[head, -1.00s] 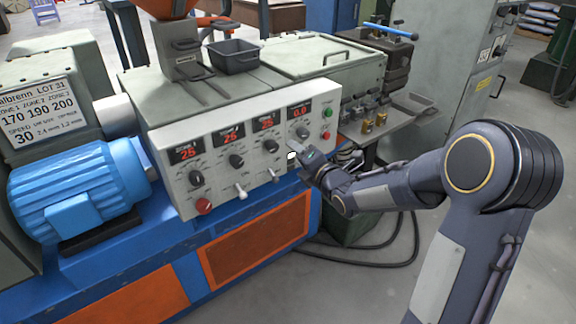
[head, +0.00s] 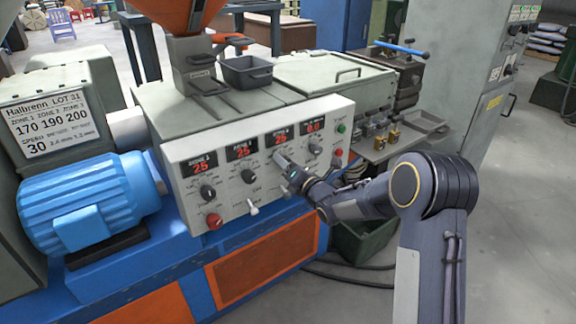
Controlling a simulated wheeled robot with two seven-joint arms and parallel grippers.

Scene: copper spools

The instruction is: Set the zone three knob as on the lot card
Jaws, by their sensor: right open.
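The lot card (head: 44,122) at the left reads 170, 190 and 200 under zones 1, 2 and 3, with 30 below. The white control panel (head: 228,212) has a row of dark knobs under red displays. The zone three display (head: 280,138) reads 25. My right gripper (head: 281,160) is open at the zone three knob, just below that display. The gripper hides most or all of this knob, so its pointer and any contact cannot be seen. My left gripper is out of view.
The zone one knob (head: 207,191) and zone two knob (head: 248,176) are to the left, the last knob (head: 315,148) close on the right. A red button (head: 213,220) and a white lever (head: 252,207) sit lower. A blue motor (head: 90,200) stands left.

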